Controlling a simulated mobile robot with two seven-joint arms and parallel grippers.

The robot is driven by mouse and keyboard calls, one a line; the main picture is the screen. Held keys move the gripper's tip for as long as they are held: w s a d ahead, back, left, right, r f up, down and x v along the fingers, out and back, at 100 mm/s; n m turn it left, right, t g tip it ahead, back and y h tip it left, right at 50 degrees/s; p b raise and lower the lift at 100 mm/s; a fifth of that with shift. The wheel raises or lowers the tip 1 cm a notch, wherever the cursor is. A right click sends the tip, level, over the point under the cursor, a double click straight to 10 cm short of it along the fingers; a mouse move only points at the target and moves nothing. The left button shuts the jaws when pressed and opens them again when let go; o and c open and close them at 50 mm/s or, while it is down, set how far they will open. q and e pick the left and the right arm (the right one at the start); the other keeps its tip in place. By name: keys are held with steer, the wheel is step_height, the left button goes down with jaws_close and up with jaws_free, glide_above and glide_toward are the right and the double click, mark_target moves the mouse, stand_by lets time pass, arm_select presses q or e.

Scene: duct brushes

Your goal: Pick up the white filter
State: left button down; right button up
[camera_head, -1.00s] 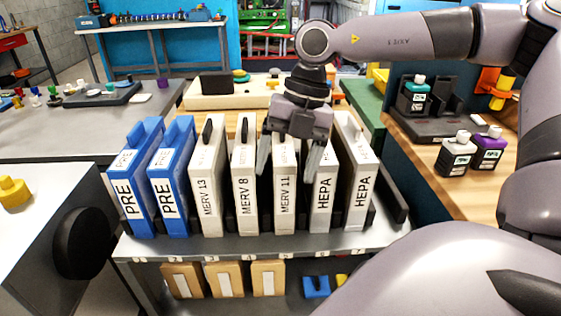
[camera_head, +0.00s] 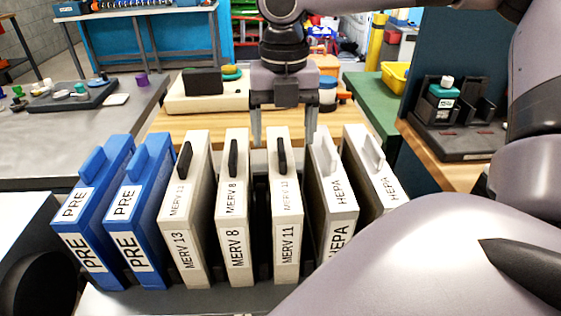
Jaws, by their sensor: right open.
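Several upright filters stand in a row on a rack. On the right are two off-white HEPA filters with white handles, the left one (camera_head: 334,190) and the right one (camera_head: 372,175). Left of them are pale filters with black handles: MERV 11 (camera_head: 286,215), MERV 8 (camera_head: 232,205) and MERV 13 (camera_head: 186,215). My right gripper (camera_head: 283,132) points down at the far upper end of MERV 11, fingers apart on either side of it in the picture. It is open and holds nothing; contact cannot be told. My left gripper is not in view.
Two blue PRE filters (camera_head: 92,205) and (camera_head: 140,205) stand at the left of the row, with narrow gaps between filters. A dark bottle tray (camera_head: 455,125) stands at the right.

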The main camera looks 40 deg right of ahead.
mark_target(281, 147)
step_height(281, 147, down, 2)
steer(key=shift+a+f, duration=0.1)
steer(key=shift+f, duration=0.1)
steer(key=shift+a+f, duration=0.1)
steer(key=shift+f, duration=2.15)
steer(key=shift+w, duration=0.1)
jaws_close()
steer(key=shift+r, duration=0.1)
